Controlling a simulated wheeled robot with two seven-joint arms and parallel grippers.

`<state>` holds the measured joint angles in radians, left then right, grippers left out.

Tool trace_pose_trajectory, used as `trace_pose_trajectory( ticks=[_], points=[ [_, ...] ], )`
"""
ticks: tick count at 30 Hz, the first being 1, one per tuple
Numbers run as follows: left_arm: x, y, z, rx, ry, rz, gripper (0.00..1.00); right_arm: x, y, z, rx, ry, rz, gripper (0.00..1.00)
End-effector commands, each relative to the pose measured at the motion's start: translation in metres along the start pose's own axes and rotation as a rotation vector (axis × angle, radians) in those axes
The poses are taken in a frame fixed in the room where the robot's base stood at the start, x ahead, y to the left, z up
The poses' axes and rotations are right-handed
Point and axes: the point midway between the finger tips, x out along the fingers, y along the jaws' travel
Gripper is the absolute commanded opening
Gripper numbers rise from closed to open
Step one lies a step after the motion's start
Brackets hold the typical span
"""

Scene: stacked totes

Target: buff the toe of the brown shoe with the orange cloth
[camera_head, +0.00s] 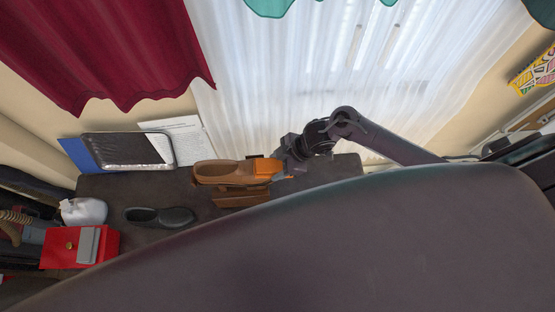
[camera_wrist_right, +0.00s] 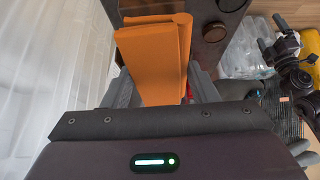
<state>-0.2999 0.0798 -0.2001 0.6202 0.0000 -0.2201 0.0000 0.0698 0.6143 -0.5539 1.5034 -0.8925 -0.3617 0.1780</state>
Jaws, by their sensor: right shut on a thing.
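The brown shoe (camera_head: 218,170) rests on a brown wooden stand (camera_head: 240,197) on the dark table, its opening to the left and its toe end to the right. The orange cloth (camera_head: 266,167) is at the toe end and hides part of it. I cannot tell whether cloth and toe touch. My right gripper (camera_head: 283,162) comes in from the right and is shut on the cloth. In the right wrist view the folded cloth (camera_wrist_right: 155,60) hangs out between the fingers and covers most of what lies beyond. My left gripper is not seen.
A dark shoe (camera_head: 160,216) lies left of the stand. A red box (camera_head: 62,246) and a white bag (camera_head: 83,211) are at the far left. A black tray (camera_head: 125,151) leans behind. My own large dark body part covers the lower foreground. White curtains (camera_head: 320,70) hang behind.

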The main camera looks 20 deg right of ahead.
Motion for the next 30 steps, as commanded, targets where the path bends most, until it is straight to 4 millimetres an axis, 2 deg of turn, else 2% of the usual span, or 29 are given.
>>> trace_pose_trajectory(
  ticks=[11, 21, 30],
  points=[
    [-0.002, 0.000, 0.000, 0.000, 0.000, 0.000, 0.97, 0.001, -0.005, 0.001, 0.000, -0.001, -0.002, 0.35],
    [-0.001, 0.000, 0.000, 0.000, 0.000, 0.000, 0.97, -0.001, 0.009, 0.000, 0.000, -0.001, 0.000, 0.35],
    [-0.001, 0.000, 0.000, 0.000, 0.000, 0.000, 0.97, -0.001, 0.009, -0.001, 0.000, 0.000, -0.001, 0.35]
  ],
)
